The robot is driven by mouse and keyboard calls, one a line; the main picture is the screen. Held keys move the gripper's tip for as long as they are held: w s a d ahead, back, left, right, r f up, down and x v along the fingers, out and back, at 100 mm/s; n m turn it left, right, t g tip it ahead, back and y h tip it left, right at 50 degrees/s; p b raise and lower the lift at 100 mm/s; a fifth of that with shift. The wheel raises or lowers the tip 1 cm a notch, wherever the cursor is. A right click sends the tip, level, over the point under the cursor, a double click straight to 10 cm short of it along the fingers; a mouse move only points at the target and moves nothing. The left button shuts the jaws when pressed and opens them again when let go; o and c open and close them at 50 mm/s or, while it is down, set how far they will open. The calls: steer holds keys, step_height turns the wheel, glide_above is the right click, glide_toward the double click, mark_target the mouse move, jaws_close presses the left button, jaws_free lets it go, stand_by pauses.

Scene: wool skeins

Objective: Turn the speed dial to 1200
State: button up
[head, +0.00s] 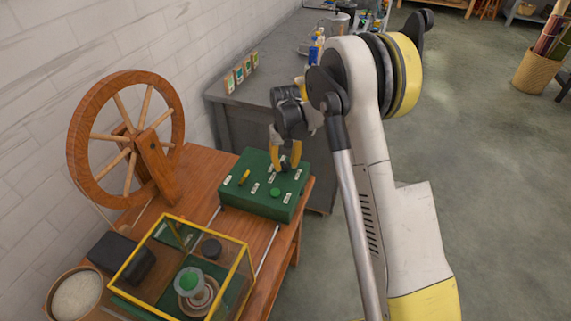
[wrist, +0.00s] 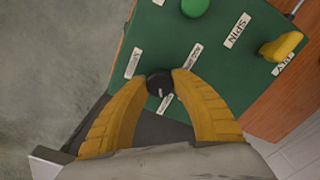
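The green control box (head: 262,207) stands on the wooden table, and its top also fills much of the wrist view (wrist: 225,75). The speed dial (wrist: 159,83) is a small round black knob with a light mark on its lower side. White labels lie around it, including one at left (wrist: 133,63), one at right (wrist: 195,55) and one below (wrist: 165,103); their print is too small to read. My gripper (wrist: 160,76), pointing down at the box in the head view (head: 286,168), has its yellow fingertips against both sides of the dial.
A green button (wrist: 194,7) and a yellow switch (wrist: 281,46) near a SPIN label share the panel. A spinning wheel (head: 128,140) stands at left. A yellow-framed clear case (head: 247,262) is in front. A grey counter (head: 275,62) lies behind.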

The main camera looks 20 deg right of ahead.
mark_target(285, 164)
steer(key=o, duration=0.4)
step_height(285, 164, up, 12)
stand_by(0.4)
